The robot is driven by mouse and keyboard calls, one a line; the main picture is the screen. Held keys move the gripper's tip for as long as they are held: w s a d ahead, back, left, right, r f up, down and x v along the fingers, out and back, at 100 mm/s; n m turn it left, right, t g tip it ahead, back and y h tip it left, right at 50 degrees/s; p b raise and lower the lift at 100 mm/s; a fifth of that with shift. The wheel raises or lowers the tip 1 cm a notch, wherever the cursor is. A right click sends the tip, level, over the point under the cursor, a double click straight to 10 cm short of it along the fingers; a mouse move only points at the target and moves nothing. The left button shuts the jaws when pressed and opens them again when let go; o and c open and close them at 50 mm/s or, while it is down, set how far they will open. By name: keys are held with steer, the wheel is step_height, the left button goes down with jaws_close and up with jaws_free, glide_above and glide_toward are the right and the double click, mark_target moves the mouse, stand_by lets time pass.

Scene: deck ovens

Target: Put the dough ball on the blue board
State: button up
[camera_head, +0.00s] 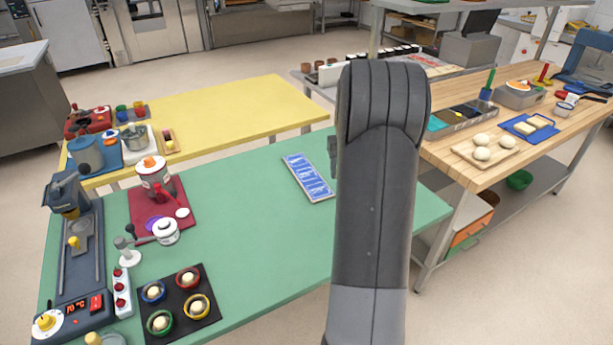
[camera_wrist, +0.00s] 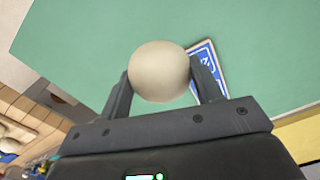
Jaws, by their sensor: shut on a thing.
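An off-white dough ball (camera_wrist: 158,72) is between the two fingers of my gripper (camera_wrist: 163,78) in the wrist view. My gripper is shut on it, and the green table lies beyond. A blue board with white markings (camera_head: 308,176) lies on the green table, left of my arm in the head view. Part of it shows in the wrist view (camera_wrist: 205,56), behind the ball and one finger. In the head view my arm hides the ball and most of the gripper.
The green table (camera_head: 255,215) is clear around the blue board. A wooden board (camera_head: 460,152) with several dough balls sits on the wooden counter at right, near a blue mat (camera_head: 517,130) with pale pieces. Cups on a black tray (camera_head: 180,300) and appliances fill the green table's left side.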

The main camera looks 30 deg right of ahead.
steer(key=d, duration=0.4)
glide_above(320, 189)
step_height(320, 189, down, 7)
steer(key=shift+d, duration=0.1)
steer(key=shift+w+f, duration=0.1)
steer(key=shift+f, duration=1.9)
steer(key=shift+f, duration=0.1)
steer(key=o, duration=1)
steer(key=shift+c, duration=0.2)
